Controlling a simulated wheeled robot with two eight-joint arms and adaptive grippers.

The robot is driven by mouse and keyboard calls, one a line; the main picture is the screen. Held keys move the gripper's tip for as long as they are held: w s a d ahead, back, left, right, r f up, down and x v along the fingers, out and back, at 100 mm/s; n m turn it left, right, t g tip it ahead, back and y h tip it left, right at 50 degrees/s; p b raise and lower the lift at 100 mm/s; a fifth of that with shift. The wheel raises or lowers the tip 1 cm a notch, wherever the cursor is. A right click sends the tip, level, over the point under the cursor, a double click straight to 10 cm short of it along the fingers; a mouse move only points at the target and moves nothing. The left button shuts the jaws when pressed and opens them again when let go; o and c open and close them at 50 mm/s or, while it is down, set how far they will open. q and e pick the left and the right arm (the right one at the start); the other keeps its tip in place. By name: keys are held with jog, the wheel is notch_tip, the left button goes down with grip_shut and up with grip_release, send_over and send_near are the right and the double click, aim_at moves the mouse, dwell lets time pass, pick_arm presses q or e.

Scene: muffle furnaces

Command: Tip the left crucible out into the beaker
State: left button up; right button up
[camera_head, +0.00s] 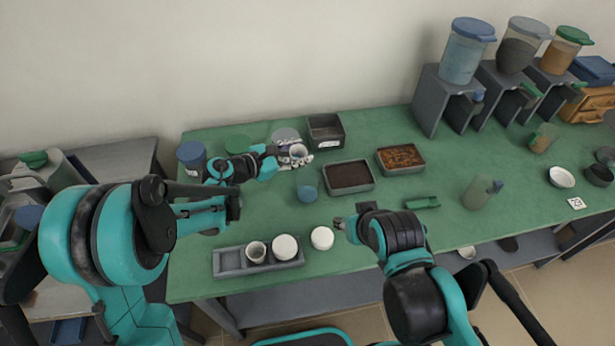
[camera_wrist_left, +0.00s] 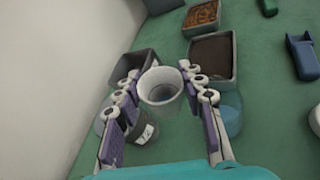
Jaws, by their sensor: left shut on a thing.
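My left gripper (camera_head: 292,154) is shut on a white crucible (camera_head: 299,151), held above the back left of the green table. In the left wrist view the crucible (camera_wrist_left: 160,87) sits between the fingertips, its open mouth facing the camera; its contents are not clear. A blue beaker (camera_head: 307,193) stands on the table, nearer the front than the held crucible. In the left wrist view the beaker (camera_wrist_left: 231,117) is partly hidden behind the right-hand finger. My right gripper (camera_head: 342,223) is low over the table near the front edge; its jaws are too small to judge.
A grey rack (camera_head: 229,262) holds another crucible (camera_head: 256,252) and a round white piece (camera_head: 285,247). A second white piece (camera_head: 322,238) stands beside it. Two trays, dark (camera_head: 349,177) and brown (camera_head: 401,158), lie right of the beaker. A dark bin (camera_head: 326,131) stands behind.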

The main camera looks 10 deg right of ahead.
pick_arm(q)
jog(key=shift+w+f+n+g, duration=0.15)
jog(key=shift+n+g, duration=0.55)
jog(key=shift+n, duration=0.4)
jog(key=shift+r+p, duration=1.6)
jog(key=shift+r, duration=1)
jog(key=shift+f, duration=0.1)
